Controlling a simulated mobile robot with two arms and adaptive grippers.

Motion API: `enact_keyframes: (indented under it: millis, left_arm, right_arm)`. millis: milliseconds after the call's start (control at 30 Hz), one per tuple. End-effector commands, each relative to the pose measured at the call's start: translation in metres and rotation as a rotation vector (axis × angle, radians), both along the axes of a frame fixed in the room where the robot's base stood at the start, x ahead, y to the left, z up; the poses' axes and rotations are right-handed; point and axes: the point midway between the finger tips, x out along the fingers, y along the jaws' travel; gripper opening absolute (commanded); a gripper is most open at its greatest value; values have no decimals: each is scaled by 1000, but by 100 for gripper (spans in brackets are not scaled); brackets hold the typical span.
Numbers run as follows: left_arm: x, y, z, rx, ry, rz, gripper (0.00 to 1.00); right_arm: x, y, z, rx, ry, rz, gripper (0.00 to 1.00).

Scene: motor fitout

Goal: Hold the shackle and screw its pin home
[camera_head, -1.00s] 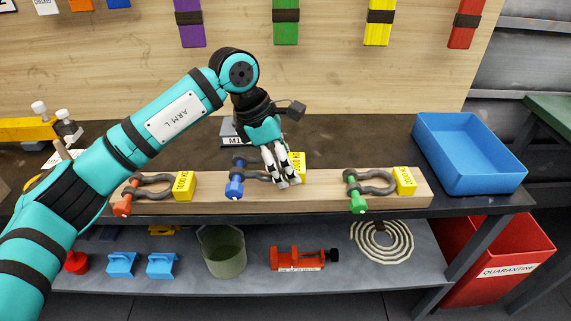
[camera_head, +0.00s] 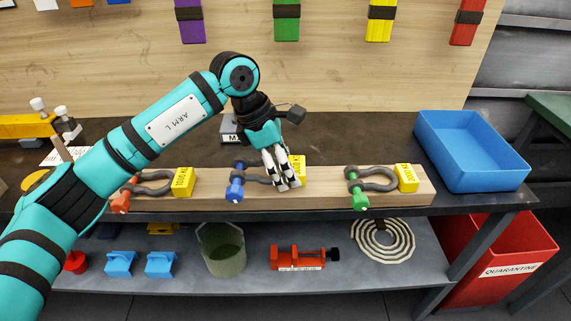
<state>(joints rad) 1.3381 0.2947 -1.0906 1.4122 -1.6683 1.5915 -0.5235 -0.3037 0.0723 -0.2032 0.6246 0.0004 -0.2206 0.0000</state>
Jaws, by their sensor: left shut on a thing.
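Three dark grey shackles with yellow tags lie in a row on a wooden beam (camera_head: 325,200). The left shackle (camera_head: 153,188) has a red pin (camera_head: 121,201). The middle shackle (camera_head: 258,180) has a blue pin (camera_head: 235,189). The right shackle (camera_head: 378,182) has a green pin (camera_head: 360,200). My left gripper (camera_head: 287,185) points down at the bow end of the middle shackle and is shut on it. Its fingers hide that end and part of the yellow tag (camera_head: 299,165). How deep the pins sit is too small to tell. My right gripper is not in view.
A blue bin (camera_head: 470,180) stands on the bench at right, with a red quarantine bin (camera_head: 515,262) below it. The lower shelf holds a bucket (camera_head: 222,262), a red vise (camera_head: 297,258) and a rope coil (camera_head: 383,255). The dark bench behind the beam's right part is clear.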

Motion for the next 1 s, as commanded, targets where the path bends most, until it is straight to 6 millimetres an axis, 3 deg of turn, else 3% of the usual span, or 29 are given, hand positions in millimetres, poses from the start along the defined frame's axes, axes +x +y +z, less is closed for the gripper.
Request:
enact_keyframes:
  millis: [1000]
  left_arm:
    - [0, 0, -30, -3, -2, 0, 14]
  right_arm:
    - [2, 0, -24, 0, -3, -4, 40]
